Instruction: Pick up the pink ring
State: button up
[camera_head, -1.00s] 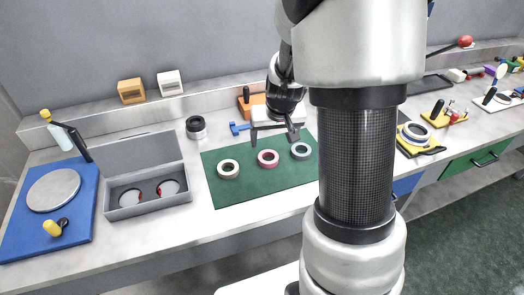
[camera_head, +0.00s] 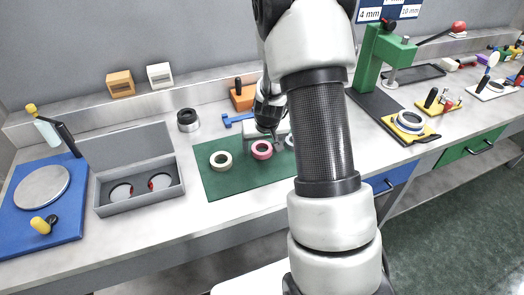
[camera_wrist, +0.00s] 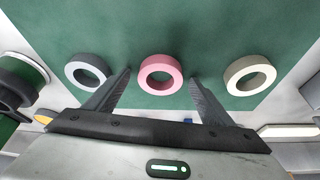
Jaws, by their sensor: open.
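The pink ring (camera_head: 261,150) lies flat on the green mat (camera_head: 222,185), between a cream ring (camera_head: 221,160) on its left and a grey ring (camera_head: 290,141) on its right, which my arm partly hides. In the wrist view the pink ring (camera_wrist: 160,76) shows between the two fingers of my gripper (camera_wrist: 155,85), just past their tips. The grey ring (camera_wrist: 86,73) is to the left there and the cream ring (camera_wrist: 249,76) to the right. My gripper is open and empty. In the head view my arm hides part of it, close to the pink ring.
A grey case (camera_head: 139,202) with two round pieces stands left of the mat, beside a blue board (camera_head: 20,225). A dark and silver cylinder (camera_head: 188,121) and a blue tool (camera_head: 236,119) lie behind the mat. A green press (camera_head: 377,62) stands at the right.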

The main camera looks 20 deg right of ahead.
jog(key=shift+c, duration=0.2)
jog(key=c, duration=1.2)
jog(key=shift+o, duration=0.2)
jog(key=shift+r, duration=0.1)
